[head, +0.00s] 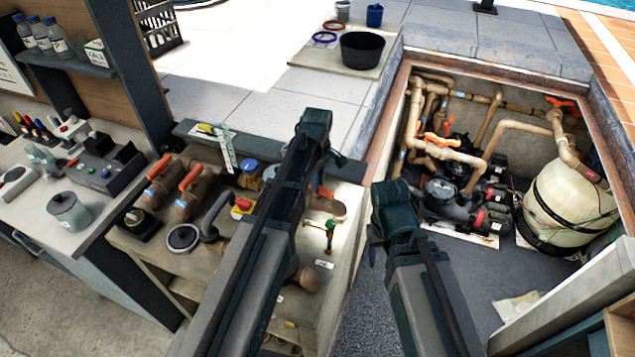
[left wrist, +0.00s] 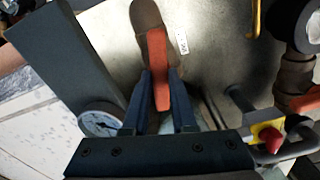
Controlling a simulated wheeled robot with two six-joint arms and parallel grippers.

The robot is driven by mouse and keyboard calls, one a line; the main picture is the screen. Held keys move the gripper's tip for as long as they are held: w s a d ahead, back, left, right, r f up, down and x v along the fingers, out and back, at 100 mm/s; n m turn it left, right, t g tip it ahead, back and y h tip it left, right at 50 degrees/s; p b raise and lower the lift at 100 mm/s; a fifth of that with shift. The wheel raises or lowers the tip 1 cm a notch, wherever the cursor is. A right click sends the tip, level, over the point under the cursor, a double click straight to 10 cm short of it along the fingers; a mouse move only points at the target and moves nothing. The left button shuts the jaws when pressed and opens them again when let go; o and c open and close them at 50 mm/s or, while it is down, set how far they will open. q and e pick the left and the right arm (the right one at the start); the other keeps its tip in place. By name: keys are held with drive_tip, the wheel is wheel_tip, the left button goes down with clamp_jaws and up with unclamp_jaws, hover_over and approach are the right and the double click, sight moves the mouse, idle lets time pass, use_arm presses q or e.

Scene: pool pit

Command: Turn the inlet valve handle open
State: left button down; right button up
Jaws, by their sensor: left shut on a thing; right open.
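An orange valve handle (left wrist: 158,62) lies over a brown pipe fitting (left wrist: 144,14) in the left wrist view, roughly lengthwise along it. My left gripper (left wrist: 161,76) has one finger on each side of the handle and is shut on it. In the head view, a small part of this handle (head: 325,191) shows beside the brown fitting (head: 328,207); my left arm hides much of the area. My right gripper (head: 377,248) is open and empty over the pit's grey floor, right of the valve bench.
Other orange-handled valves (head: 190,180) and a red knob (head: 243,204) stand left of my left arm. A round gauge (left wrist: 100,119) is close to my left gripper. Pumps (head: 447,200) and a tank (head: 568,205) fill the pit's right side. Grey floor (head: 385,315) is clear.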

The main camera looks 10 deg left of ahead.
use_arm(q)
drive_tip(key=shift+n, duration=1.5)
drive_tip(key=c, duration=0.7)
unclamp_jaws()
drive_tip(key=shift+r, duration=0.1)
wheel_tip(320, 180, up, 14)
drive_tip(key=p, duration=1.3)
drive_tip(key=shift+p, duration=0.4)
drive_tip(key=shift+f, duration=0.2)
